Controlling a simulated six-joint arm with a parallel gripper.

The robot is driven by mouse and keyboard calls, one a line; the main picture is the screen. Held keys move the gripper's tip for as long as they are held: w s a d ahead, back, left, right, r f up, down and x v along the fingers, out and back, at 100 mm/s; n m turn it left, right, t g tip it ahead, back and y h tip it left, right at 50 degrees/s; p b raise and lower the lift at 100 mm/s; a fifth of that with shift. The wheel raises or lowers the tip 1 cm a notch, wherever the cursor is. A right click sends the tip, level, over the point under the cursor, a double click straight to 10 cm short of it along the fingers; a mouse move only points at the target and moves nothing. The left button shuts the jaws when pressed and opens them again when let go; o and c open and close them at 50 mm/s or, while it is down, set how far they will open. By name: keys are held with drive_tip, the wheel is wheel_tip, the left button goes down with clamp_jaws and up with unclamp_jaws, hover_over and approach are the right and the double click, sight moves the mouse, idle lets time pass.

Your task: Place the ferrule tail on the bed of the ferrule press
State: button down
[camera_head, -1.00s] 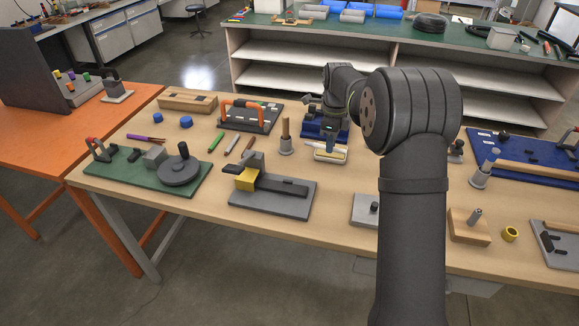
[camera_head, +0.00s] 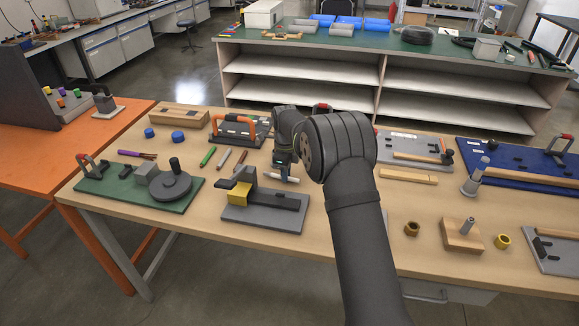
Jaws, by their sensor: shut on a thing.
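My gripper (camera_head: 284,171) points down over the middle of the table, shut on a small pale piece (camera_head: 292,180) that appears to be the ferrule tail. Its shape is too small to tell clearly. The piece is close to the right rear of a grey-based fixture with a yellow block (camera_head: 239,193) and a long dark bar, which looks like the ferrule press (camera_head: 262,216). I cannot tell the gap between piece and fixture. My arm hides the table behind and right of the gripper.
A green board with a crank wheel (camera_head: 171,185) lies left of the press. Several pens (camera_head: 208,156) and a board with an orange handle (camera_head: 228,131) are behind it. A wooden block with a pin (camera_head: 461,235) stands on the right.

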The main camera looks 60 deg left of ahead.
drive_tip(key=shift+f, duration=0.2)
drive_tip(key=c, duration=1.4)
unclamp_jaws()
drive_tip(key=shift+f, duration=0.1)
drive_tip(key=shift+c, duration=0.2)
wheel_tip(320, 180, up, 16)
drive_tip(key=shift+w, duration=0.3)
drive_tip(key=shift+o, duration=0.6)
drive_tip(key=shift+r, duration=0.7)
